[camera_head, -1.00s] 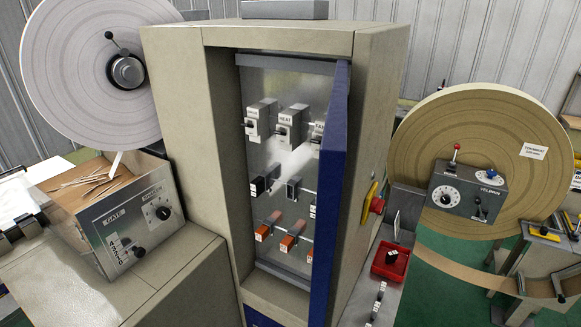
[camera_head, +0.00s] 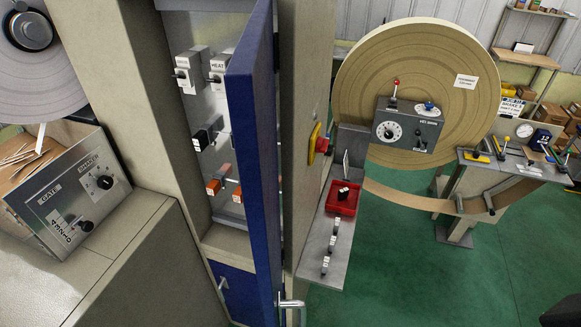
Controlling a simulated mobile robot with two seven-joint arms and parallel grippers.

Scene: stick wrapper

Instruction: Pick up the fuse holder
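A red tray (camera_head: 342,197) sits on a narrow grey side shelf to the right of the cabinet. A small dark block with white markings (camera_head: 343,194) lies in it; it may be the fuse holder, but I cannot tell for sure. Inside the open cabinet, black block-shaped units (camera_head: 203,136) sit in a middle row, and orange-and-white units (camera_head: 215,187) sit below them. The blue door (camera_head: 256,150) partly hides these rows. Neither of my grippers is in view.
The blue door stands open toward me, with a silver handle (camera_head: 291,304) low down. A red emergency button (camera_head: 322,145) sticks out of the cabinet side. Several small pieces (camera_head: 330,246) line the grey shelf (camera_head: 322,275).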

